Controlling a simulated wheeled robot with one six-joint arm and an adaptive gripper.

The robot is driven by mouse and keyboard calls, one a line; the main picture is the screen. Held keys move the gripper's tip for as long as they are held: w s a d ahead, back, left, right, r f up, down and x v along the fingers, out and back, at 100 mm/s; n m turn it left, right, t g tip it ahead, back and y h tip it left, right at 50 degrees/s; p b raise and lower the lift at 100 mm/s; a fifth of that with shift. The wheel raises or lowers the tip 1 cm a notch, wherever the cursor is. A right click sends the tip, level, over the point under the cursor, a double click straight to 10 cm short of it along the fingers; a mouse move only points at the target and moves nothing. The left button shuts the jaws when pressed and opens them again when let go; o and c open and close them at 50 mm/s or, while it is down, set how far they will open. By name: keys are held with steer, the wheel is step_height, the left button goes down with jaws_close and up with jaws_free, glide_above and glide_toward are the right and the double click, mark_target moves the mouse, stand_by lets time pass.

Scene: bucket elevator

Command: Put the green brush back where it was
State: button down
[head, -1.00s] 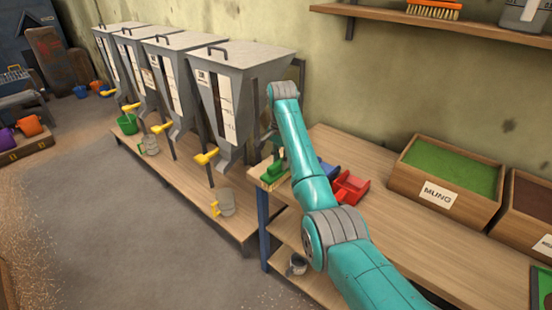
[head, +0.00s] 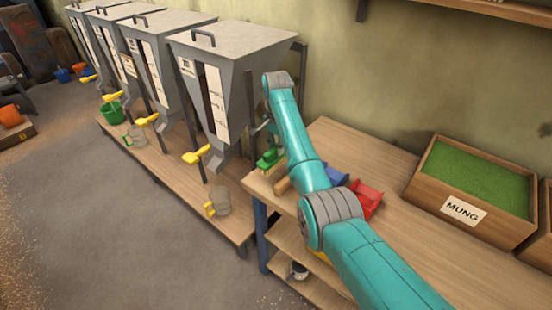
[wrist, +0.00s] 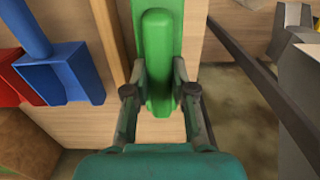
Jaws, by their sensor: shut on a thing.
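The green brush (wrist: 160,50) lies lengthwise between the two fingers of my gripper (wrist: 160,78) in the wrist view. The gripper is shut on it, with a finger against each side. In the head view the green brush (head: 267,160) shows at the left end of the wooden workbench (head: 400,190), its pale bristles facing down. It is at the bench's edge; whether it touches the top I cannot tell. My arm hides part of the gripper and the area just right of the brush.
A blue scoop (wrist: 65,72) and a red scoop (head: 367,198) lie beside the brush, with a wooden bar (head: 282,186) between. A MUNG box (head: 470,190) stands further right. The nearest grey hopper (head: 232,80) with its yellow lever (head: 197,156) stands left of the bench.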

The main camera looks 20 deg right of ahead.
mark_target(276, 158)
steer(key=shift+f, duration=2.4)
steer(key=c, duration=1)
jaws_free()
steer(key=shift+f, duration=0.15)
step_height(276, 158, up, 12)
steer(key=shift+r, duration=0.15)
